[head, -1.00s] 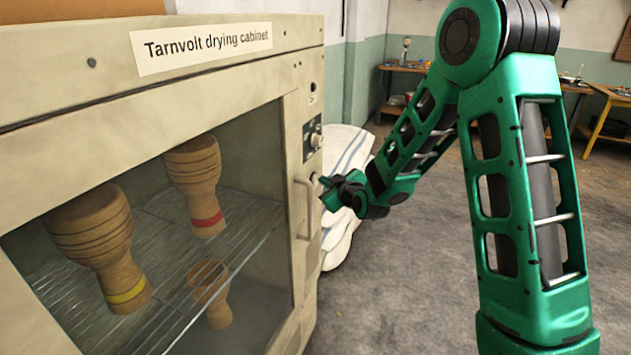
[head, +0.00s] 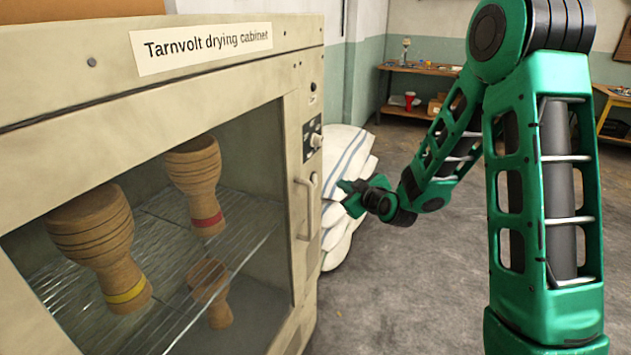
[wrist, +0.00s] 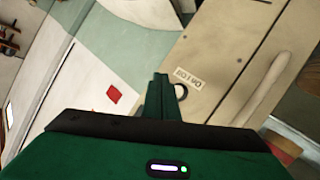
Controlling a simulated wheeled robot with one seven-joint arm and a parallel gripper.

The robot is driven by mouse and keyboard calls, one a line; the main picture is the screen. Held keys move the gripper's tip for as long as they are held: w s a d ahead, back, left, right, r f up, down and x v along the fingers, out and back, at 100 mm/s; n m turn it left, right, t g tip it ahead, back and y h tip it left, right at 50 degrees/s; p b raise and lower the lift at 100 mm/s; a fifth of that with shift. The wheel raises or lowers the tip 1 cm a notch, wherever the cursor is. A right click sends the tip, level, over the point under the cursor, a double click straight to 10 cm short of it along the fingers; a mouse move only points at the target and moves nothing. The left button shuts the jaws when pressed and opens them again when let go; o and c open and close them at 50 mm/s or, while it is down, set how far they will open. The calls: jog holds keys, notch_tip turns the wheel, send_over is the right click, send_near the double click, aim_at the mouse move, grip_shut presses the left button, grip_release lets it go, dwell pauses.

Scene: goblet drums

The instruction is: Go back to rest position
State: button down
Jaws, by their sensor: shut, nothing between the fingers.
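My gripper (head: 346,196) is shut and empty in the head view. It is in the air to the right of the drying cabinet's door handle (head: 308,207), apart from it, with the white sacks behind. In the wrist view the shut fingers (wrist: 160,98) point toward a beige panel (wrist: 225,60) with a small label and a knob. The drying cabinet (head: 100,85) stands at the left with its glass door closed. Inside are wooden goblet drums: one with a yellow band (head: 100,245), one with a red band (head: 195,180), and a lower one (head: 209,290).
White sacks (head: 345,155) are stacked beyond the cabinet. A wooden workbench (head: 420,70) stands at the back wall, and a yellow-legged table (head: 610,95) at the far right. Grey floor (head: 400,290) is open between the cabinet and my arm.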

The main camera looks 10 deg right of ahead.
jog(key=s+d+r+m+g+h, duration=0.1)
jog(key=s+d+m+g+h, duration=0.2)
jog(key=s+d, duration=0.55)
jog(key=s+d+r+m+g, duration=0.1)
jog(key=s+d+m+g, duration=0.3)
jog(key=s, duration=0.8)
jog(key=s+d+r+m+g, duration=0.1)
jog(key=s+m+g, duration=0.2)
jog(key=s, duration=1)
jog(key=s+d+r+m+g, duration=0.1)
jog(key=s+m+g, duration=0.3)
jog(key=s, duration=0.9)
jog(key=shift+s+d+r+g, duration=0.3)
jog(key=shift+s+d+r, duration=0.1)
